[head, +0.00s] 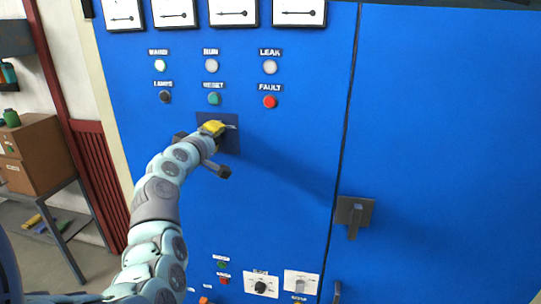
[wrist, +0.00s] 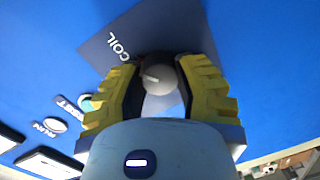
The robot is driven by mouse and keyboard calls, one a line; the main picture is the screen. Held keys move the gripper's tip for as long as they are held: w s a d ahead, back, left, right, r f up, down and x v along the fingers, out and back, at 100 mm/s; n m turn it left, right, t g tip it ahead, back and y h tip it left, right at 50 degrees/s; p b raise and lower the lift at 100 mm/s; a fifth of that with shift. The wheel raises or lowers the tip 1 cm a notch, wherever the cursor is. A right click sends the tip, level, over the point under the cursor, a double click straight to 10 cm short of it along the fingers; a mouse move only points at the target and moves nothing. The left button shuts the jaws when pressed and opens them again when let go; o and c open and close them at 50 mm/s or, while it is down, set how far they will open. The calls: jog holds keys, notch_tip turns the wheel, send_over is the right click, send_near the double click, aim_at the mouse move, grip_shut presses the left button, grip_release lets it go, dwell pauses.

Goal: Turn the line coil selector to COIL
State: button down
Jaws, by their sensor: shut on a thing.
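The line coil selector (wrist: 158,74) is a round knob with a white mark, on a dark plate (wrist: 108,42) on the blue cabinet front. In the head view my gripper (head: 213,129) is at the dark plate (head: 230,143) below the lamps and hides most of the selector. Where the selector's mark points relative to COIL I cannot tell for sure.
Above the plate are a red FAULT button (head: 269,102), a green RESET button (head: 214,99) and lamps. A dark door handle (head: 353,213) stands out at the right. Lower knobs (head: 260,287) sit near the bottom. Shelves with a cardboard box (head: 38,152) are at the left.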

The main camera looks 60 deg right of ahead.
jog(key=shift+w+m+b, duration=0.1)
jog(key=shift+m+b, duration=0.3)
jog(key=shift+m, duration=0.2)
jog(key=c, duration=0.6)
grip_release()
jog(key=shift+v, duration=6.1)
jog(key=shift+d, duration=0.1)
